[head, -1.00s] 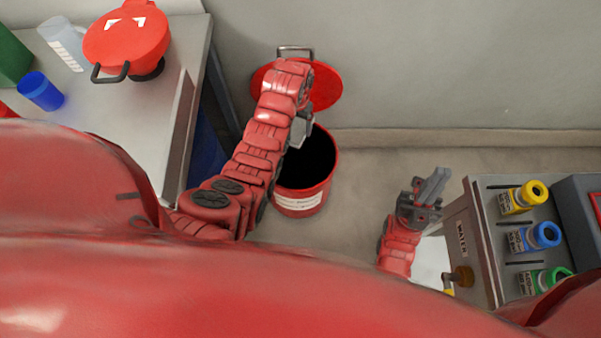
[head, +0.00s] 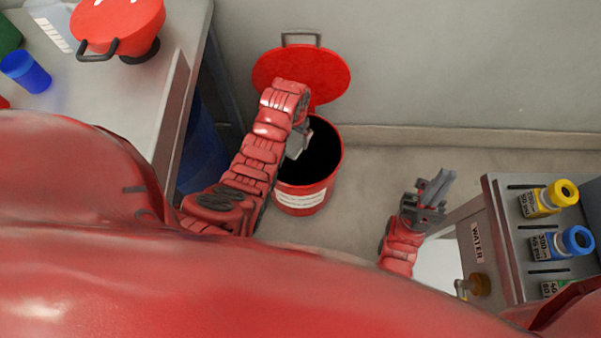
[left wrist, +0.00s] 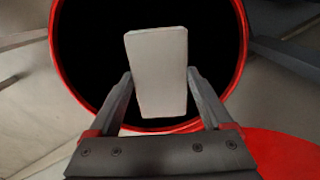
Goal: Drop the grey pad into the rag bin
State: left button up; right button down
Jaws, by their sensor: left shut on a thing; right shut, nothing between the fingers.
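The grey pad (left wrist: 158,72) is a pale flat block held between the fingers of my left gripper (left wrist: 160,88) in the left wrist view. In the head view my left gripper (head: 300,143) is over the left part of the bin's mouth, and the pad is mostly hidden there. The rag bin (head: 305,199) is a red round bin with a white label and a dark inside. Its red lid (head: 325,72) stands open at the back. In the left wrist view the bin's red rim (left wrist: 240,50) surrounds most of the pad. My right gripper (head: 436,187) is shut and empty, right of the bin.
A grey table (head: 160,85) at the left bears a red pot-like vessel (head: 125,25) and a blue cup (head: 25,72). A cabinet labelled WATER (head: 478,243) with yellow-capped (head: 550,198) and blue-capped (head: 563,242) bottles stands at the right.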

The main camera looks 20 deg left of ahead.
pick_arm(q)
jog(key=o, duration=1.1)
jog(key=shift+r, duration=0.15)
notch_tip(320, 180, up, 8)
jog(key=shift+w+r+p, duration=0.1)
jog(key=shift+r+p, duration=0.15)
jog(key=shift+p, duration=0.8)
notch_tip(320, 180, up, 9)
jog(key=p, duration=0.8)
jog(key=shift+f, duration=0.1)
jog(key=shift+f, duration=0.1)
